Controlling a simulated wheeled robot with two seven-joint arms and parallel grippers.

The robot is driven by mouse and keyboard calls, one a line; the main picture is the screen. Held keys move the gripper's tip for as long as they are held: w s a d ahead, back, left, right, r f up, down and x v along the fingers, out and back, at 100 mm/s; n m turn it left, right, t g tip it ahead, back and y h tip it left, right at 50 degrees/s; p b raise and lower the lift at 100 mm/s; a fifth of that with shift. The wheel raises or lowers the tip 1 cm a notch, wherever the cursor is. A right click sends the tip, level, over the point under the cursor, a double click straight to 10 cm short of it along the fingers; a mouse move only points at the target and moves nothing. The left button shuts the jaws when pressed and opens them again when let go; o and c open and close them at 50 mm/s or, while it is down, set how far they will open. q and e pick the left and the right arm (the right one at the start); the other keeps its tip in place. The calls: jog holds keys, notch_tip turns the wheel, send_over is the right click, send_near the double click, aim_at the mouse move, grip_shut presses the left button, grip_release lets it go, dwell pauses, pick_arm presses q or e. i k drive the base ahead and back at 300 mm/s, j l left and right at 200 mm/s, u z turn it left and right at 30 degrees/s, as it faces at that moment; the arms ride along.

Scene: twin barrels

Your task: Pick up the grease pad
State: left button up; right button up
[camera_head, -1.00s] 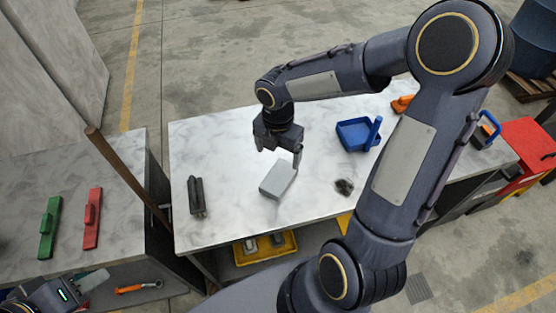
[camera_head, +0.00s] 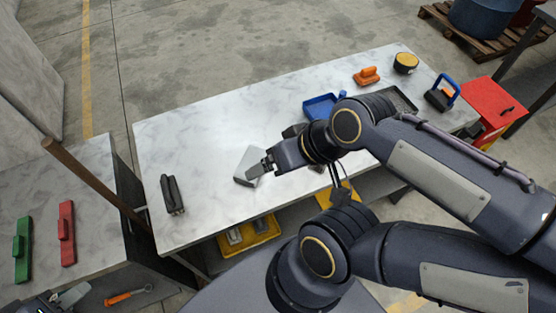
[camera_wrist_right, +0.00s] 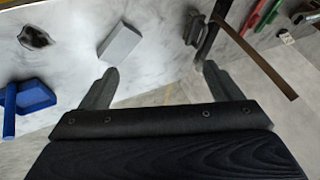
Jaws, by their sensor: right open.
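A grey block (camera_head: 246,164) lies on the marble-topped table; it also shows in the right wrist view (camera_wrist_right: 120,42). A dark handled pad (camera_head: 172,195) lies at the table's left end and shows in the right wrist view (camera_wrist_right: 195,28). I cannot tell which is the grease pad. My right gripper (camera_head: 262,167) is beside the grey block and covers part of it. In the wrist view the right gripper (camera_wrist_right: 158,72) is open and empty, with the block beyond the fingertips, toward the left one. My left gripper (camera_head: 72,295) is at the bottom left corner; its jaws are unclear.
A dark clump (camera_wrist_right: 33,37) and a blue dustpan (camera_wrist_right: 30,98) lie near the block. An orange tool (camera_head: 367,76), a yellow-topped tin (camera_head: 406,62) and a blue-handled tool (camera_head: 441,93) stand at the far right. A wooden stick (camera_head: 92,184) rises between the tables.

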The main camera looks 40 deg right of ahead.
aim_at(367, 75)
jog(key=j+z, duration=0.15)
jog(key=z, duration=0.35)
jog(key=k+z, duration=0.15)
jog(key=z, duration=0.35)
jog(key=k+j+z, duration=0.1)
jog(key=z, duration=0.35)
jog(key=k+j+z, duration=0.1)
jog(key=z, duration=0.4)
jog(key=i+z, duration=0.1)
jog(key=i, duration=0.35)
